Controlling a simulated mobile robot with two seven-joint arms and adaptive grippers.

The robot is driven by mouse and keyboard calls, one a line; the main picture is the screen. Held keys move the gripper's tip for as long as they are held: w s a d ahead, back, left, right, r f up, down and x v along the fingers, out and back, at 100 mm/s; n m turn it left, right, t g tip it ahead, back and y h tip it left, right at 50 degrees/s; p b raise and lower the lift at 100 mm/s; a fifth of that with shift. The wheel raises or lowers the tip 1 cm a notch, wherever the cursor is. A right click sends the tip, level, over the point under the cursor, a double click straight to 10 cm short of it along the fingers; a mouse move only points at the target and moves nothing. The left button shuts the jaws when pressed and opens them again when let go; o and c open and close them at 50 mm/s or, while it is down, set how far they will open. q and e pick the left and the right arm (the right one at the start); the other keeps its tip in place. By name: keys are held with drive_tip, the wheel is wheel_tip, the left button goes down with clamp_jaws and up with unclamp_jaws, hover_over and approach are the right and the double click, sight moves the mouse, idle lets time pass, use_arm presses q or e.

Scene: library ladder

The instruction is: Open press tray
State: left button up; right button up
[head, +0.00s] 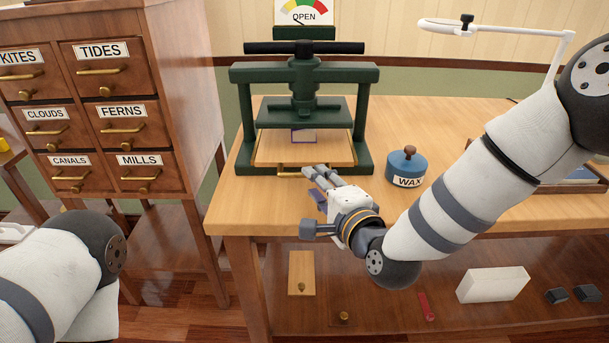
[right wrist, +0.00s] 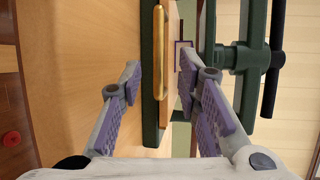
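The dark green press (head: 305,112) stands on the wooden table. Its wooden tray (head: 270,152) lies under the green plate, with a brass handle (head: 289,171) on its front edge. My right gripper (head: 314,178) is open just in front of the handle's right part. In the right wrist view, the brass handle (right wrist: 158,50) shows between the two spread fingertips (right wrist: 160,78). I see no contact between fingers and handle. A small purple-edged piece (head: 303,136) lies on the tray. My left arm shows at the lower left; its gripper is out of view.
A blue WAX pot (head: 407,167) stands right of the press. A drawer cabinet (head: 180,90) stands on the left. A dial marked OPEN (head: 304,12) is above the press. The lower shelf holds a white block (head: 493,285) and small items.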

drive_tip(key=x, duration=0.5)
drive_tip(key=shift+f, duration=0.2)
drive_tip(key=shift+w+a+b, duration=0.15)
drive_tip(key=shift+w+b, duration=0.1)
drive_tip(key=shift+b, duration=0.05)
use_arm(q)
drive_tip(key=shift+s+f, duration=0.4)
drive_tip(key=shift+f, duration=0.05)
use_arm(e)
clamp_jaws()
drive_tip(key=shift+s, duration=0.1)
